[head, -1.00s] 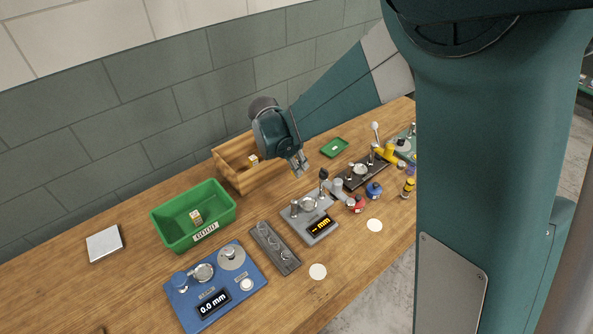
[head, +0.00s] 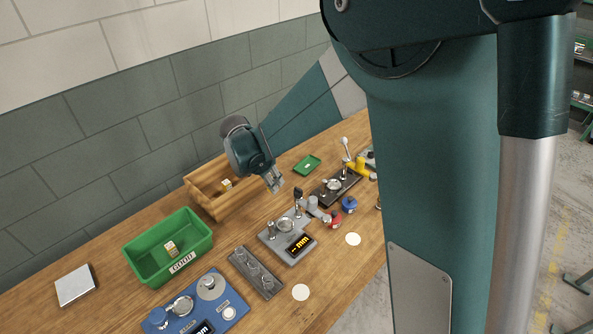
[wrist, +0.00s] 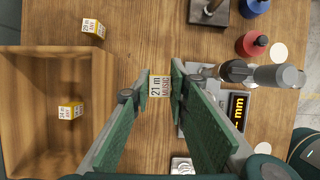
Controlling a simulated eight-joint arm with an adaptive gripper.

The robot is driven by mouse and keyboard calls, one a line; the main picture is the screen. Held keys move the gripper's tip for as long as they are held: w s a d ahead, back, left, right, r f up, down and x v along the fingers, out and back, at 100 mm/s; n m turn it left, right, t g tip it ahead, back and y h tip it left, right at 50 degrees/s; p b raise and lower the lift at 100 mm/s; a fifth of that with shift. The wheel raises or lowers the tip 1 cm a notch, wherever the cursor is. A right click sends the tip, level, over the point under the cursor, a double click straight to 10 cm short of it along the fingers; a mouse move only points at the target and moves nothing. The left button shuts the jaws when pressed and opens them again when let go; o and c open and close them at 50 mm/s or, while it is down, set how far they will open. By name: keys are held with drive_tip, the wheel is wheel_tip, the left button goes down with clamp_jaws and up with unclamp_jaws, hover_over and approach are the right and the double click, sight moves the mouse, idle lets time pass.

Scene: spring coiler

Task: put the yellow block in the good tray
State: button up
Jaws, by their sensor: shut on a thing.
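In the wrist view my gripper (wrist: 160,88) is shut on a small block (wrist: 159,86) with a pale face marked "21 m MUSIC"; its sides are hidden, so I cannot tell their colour. In the head view my gripper (head: 275,187) hangs above the bench, right of the wooden bin. The good tray (head: 160,275) is a green open bin with a "GOOD" label, at lower left, well away from my gripper. A small labelled yellow-and-white block (head: 171,249) lies inside it.
The wooden bin (wrist: 30,150) holds a yellow-sided block (wrist: 71,110); another yellow-sided block (wrist: 93,28) lies on the bench. A grey gauge (head: 285,240), dark fixture rail (head: 254,270) and blue gauge (head: 190,320) stand in front. A small green tray (head: 307,165) sits behind.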

drive_tip(key=w+d, duration=0.7)
drive_tip(key=w, duration=0.5)
drive_tip(key=w+d, duration=0.6)
drive_tip(key=w, duration=0.5)
drive_tip(key=shift+w+d+r+m, duration=0.3)
drive_tip(key=shift+w+d, duration=0.05)
drive_tip(key=shift+w, duration=0.05)
approach(310, 163)
drive_tip(key=shift+w+d+f, duration=0.35)
drive_tip(key=shift+w+d, duration=0.2)
drive_tip(key=shift+d, duration=0.1)
drive_tip(key=shift+f, duration=1.85)
drive_tip(key=shift+f, duration=0.2)
drive_tip(key=o, duration=0.6)
